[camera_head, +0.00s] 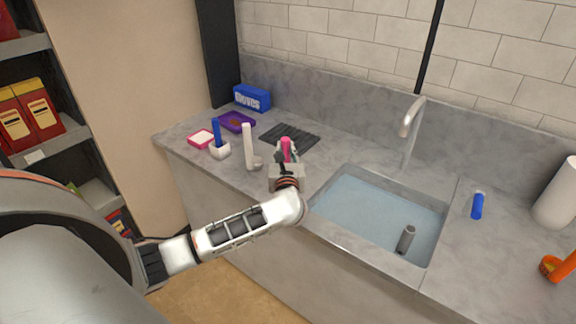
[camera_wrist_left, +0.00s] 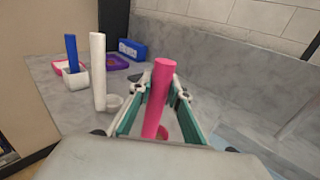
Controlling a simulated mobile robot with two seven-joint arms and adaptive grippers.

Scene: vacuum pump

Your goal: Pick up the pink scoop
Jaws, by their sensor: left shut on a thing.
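The pink scoop (camera_wrist_left: 159,95) has an upright pink handle that stands between the fingers of my left gripper (camera_wrist_left: 160,98). The gripper is shut on this handle. Part of the scoop's pink cup shows low behind the handle in the left wrist view; the rest is hidden by the gripper body. In the head view the pink handle (camera_head: 286,145) shows just beyond my left gripper (camera_head: 284,156), over the counter left of the sink. I cannot tell whether the scoop touches the counter. My right gripper is not in view.
A white scoop (camera_head: 248,148) and a white cup-like item with a blue handle (camera_head: 219,140) stand left of the gripper. A black ribbed mat (camera_head: 290,136) lies behind it. The water-filled sink (camera_head: 375,215) is to the right, holding a grey cylinder (camera_head: 405,238).

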